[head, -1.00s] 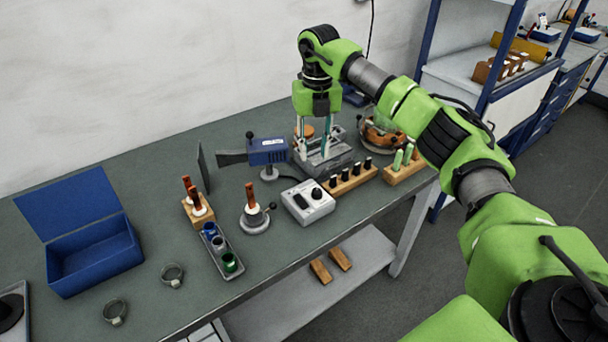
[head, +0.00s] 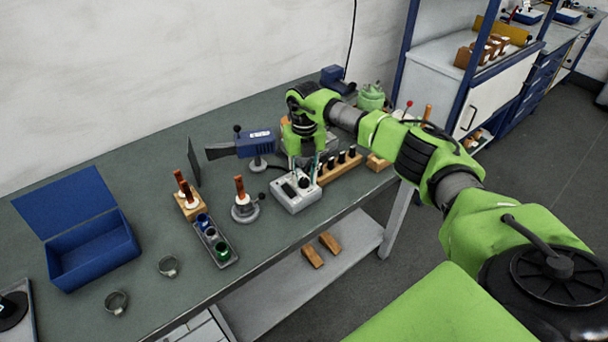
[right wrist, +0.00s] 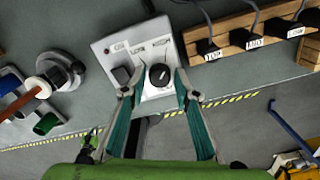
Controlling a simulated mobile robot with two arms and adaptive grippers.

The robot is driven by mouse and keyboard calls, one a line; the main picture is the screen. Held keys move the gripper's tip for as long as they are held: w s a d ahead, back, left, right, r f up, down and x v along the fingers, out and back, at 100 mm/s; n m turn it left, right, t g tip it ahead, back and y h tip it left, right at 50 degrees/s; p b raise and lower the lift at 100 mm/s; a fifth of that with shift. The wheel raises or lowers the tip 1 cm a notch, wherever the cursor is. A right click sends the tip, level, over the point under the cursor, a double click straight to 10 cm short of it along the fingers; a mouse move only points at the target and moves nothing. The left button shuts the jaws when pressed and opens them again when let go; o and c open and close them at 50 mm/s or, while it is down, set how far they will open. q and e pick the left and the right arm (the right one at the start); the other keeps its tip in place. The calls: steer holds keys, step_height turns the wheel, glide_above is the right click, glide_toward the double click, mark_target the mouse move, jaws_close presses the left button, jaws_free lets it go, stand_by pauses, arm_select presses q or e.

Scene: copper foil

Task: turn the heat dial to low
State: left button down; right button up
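A light grey control box (head: 289,199) sits on the bench near its front edge. It also shows in the right wrist view (right wrist: 106,48). Its black heat dial (right wrist: 160,75) has a pale pointer mark, and a dark rectangular part (right wrist: 121,75) lies left of it. The dial is small in the head view (head: 304,183). My right gripper (head: 304,168) is above the box, pointing down. In the right wrist view its green-padded fingers (right wrist: 159,84) are apart, one on each side of the dial. I cannot tell whether they touch it. My left gripper is out of view.
A blue heat tool on a stand (head: 257,143) is behind the box. A wooden rack of black-handled tools (head: 337,170) is close on the right. A round holder (head: 245,210) and a tray of small cups (head: 226,258) are left.

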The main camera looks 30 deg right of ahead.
steer(key=shift+f, duration=0.1)
steer(key=shift+c, duration=0.7)
jaws_close()
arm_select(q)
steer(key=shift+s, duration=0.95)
